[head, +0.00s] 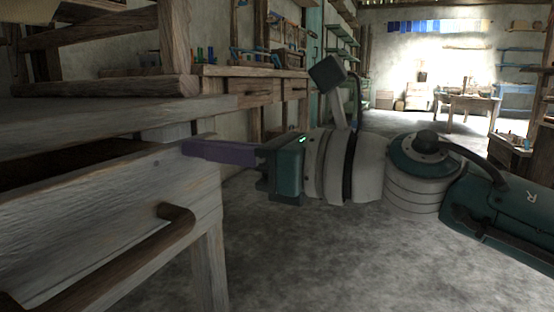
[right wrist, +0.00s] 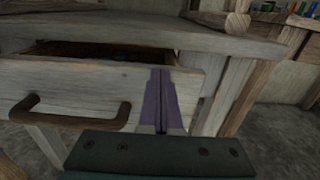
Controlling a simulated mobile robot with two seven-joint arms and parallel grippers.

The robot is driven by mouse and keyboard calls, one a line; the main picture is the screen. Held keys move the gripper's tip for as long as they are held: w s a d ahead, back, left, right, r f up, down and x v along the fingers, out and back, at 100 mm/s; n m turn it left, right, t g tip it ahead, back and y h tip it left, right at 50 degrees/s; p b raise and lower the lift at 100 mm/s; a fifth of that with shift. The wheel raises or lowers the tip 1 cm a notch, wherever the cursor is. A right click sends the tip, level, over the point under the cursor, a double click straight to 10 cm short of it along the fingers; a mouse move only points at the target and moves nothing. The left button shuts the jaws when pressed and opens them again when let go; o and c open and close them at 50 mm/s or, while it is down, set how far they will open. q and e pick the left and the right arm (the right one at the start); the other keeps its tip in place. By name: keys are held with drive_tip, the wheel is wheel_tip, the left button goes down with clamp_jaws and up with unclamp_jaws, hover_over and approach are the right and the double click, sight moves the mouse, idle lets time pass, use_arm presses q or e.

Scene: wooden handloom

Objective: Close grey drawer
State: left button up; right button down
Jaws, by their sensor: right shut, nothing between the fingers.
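The grey drawer (head: 105,215) is at the left of the head view, with a brown wooden handle (head: 140,258) on its front. In the right wrist view the drawer front (right wrist: 90,85) stands out from under the tabletop, with a dark gap above it, so the drawer is open. My right gripper (head: 190,148) is shut and empty, its purple fingers pointing left at the drawer's right end. In the right wrist view its fingers (right wrist: 160,85) overlap the right part of the drawer front; I cannot tell whether they touch it. My left gripper is not in view.
The grey tabletop (head: 60,118) lies over the drawer, and a wooden leg (head: 209,265) stands below its right end. A wooden workbench (head: 255,85) with tools is behind. The concrete floor (head: 300,255) to the right is clear.

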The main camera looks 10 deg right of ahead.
sight(160, 143)
drive_tip(key=b+x, duration=0.1)
drive_tip(key=x, duration=0.5)
drive_tip(key=shift+a+f+b, duration=0.1)
drive_tip(key=shift+f+b, duration=0.05)
drive_tip(key=shift+b, duration=0.25)
drive_tip(key=shift+w+a, duration=0.5)
drive_tip(key=shift+a, duration=0.05)
